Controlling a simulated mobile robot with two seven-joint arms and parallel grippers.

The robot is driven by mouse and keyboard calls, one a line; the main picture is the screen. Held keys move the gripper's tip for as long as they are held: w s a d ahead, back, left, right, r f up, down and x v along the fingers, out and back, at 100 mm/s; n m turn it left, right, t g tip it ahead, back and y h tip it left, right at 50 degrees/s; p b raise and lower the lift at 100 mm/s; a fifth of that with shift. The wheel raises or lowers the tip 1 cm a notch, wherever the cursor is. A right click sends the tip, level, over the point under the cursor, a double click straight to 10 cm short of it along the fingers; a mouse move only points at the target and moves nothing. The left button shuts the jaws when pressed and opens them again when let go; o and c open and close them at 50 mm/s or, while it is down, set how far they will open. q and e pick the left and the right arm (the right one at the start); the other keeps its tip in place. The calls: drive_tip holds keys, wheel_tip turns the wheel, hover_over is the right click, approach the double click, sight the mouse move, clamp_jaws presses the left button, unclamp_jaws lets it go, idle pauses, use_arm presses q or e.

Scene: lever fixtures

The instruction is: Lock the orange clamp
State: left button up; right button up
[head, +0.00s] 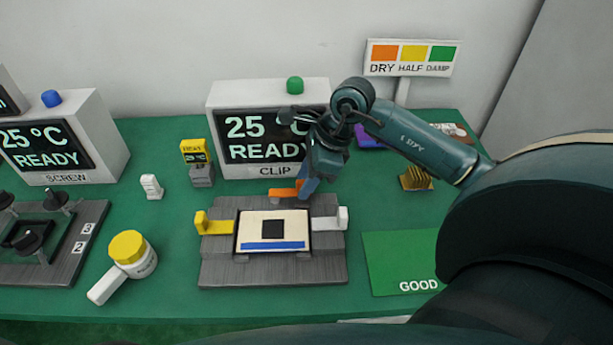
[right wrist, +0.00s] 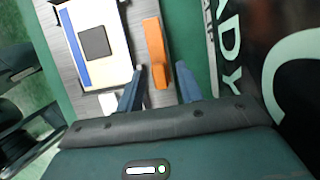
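The orange clamp (head: 284,192) is a short lever at the back edge of the grey fixture (head: 222,271), behind a cream board (head: 256,223) with a dark square and a blue stripe. My right gripper (head: 308,186) points down at the clamp's right end. In the right wrist view, my right gripper (right wrist: 161,70) is open. My left gripper is not in view.
A yellow clamp (head: 214,224) and a white clamp (head: 343,218) flank the board. The CLIP display (head: 268,133) stands close behind the fixture. The green GOOD mat (head: 400,262) lies at right.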

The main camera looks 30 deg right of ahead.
drive_tip(key=shift+c, duration=0.6)
clamp_jaws()
